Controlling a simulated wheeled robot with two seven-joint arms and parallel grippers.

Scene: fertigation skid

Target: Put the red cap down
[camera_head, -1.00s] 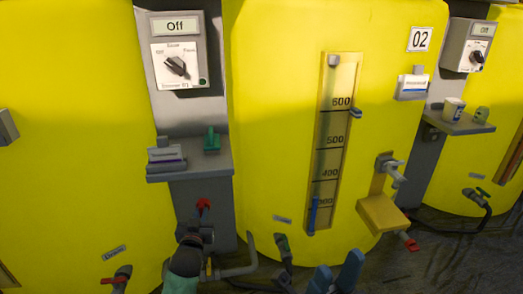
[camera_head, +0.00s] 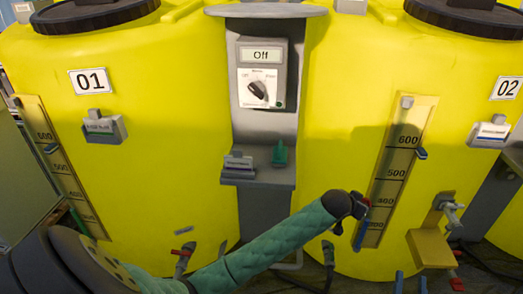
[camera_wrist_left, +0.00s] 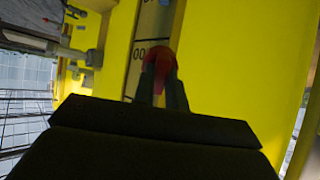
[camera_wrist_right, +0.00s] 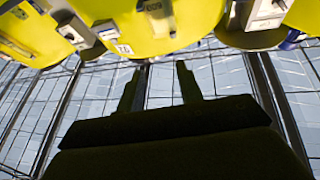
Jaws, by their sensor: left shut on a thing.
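The red cap (camera_wrist_left: 160,62) is between the fingers of my left gripper (camera_wrist_left: 163,88) in the left wrist view. In the head view the left arm reaches in from the left, and its gripper (camera_head: 357,205) is in front of the level gauge (camera_head: 398,170) of tank 02; a bit of red shows there. The hand hides most of the cap in the head view.
A grey shelf (camera_head: 262,182) between the yellow tanks holds a labelled block (camera_head: 238,162) and a green piece (camera_head: 279,153). A control box (camera_head: 262,75) reading Off is above it. A yellow box (camera_head: 430,248) juts from tank 02, below a tap (camera_head: 452,208). Hoses and valves line the bottom.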

